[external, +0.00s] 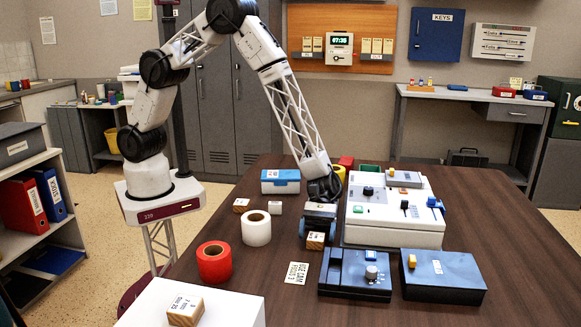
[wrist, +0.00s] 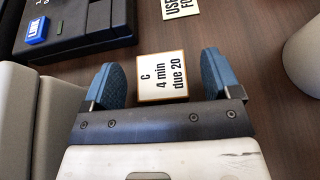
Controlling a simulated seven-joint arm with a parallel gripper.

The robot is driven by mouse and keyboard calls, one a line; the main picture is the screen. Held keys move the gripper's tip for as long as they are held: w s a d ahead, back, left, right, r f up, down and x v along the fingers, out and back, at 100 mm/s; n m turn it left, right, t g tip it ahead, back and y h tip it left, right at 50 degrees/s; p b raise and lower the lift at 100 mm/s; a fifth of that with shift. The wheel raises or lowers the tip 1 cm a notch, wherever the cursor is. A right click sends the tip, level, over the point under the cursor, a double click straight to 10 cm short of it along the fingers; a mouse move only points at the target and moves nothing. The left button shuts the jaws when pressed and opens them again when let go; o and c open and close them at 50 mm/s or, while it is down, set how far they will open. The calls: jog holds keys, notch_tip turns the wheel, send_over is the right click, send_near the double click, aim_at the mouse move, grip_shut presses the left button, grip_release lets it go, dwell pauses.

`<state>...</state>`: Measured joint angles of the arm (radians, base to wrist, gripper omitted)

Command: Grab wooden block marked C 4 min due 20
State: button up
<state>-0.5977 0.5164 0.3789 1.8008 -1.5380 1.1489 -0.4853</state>
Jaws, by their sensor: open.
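The wooden block marked C, 4 min, due 20 (wrist: 162,76) lies label up on the dark brown table in the wrist view. My gripper (wrist: 164,84) is open, with one blue fingertip on each side of the block. Small gaps show between the block and the fingertips, so it is not clamped. In the external view my gripper (external: 318,226) points down over a wooden block (external: 315,241) in front of the white console. Its label is too small to read there, and the gripper partly hides it.
A white console (external: 395,232) and dark blue control boxes (external: 355,273) stand close on the right. A white tape roll (external: 257,229) and a red roll (external: 214,262) stand left. Other wooden blocks sit on the table (external: 241,205) and the white box (external: 185,311). A paper card (external: 298,273) lies in front.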

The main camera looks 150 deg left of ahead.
aim_at(316, 237)
jog(key=shift+w+d+f, duration=0.3)
jog(key=shift+w+d, duration=0.15)
jog(key=shift+d, duration=0.05)
jog(key=c, duration=1)
jog(key=shift+r, duration=5)
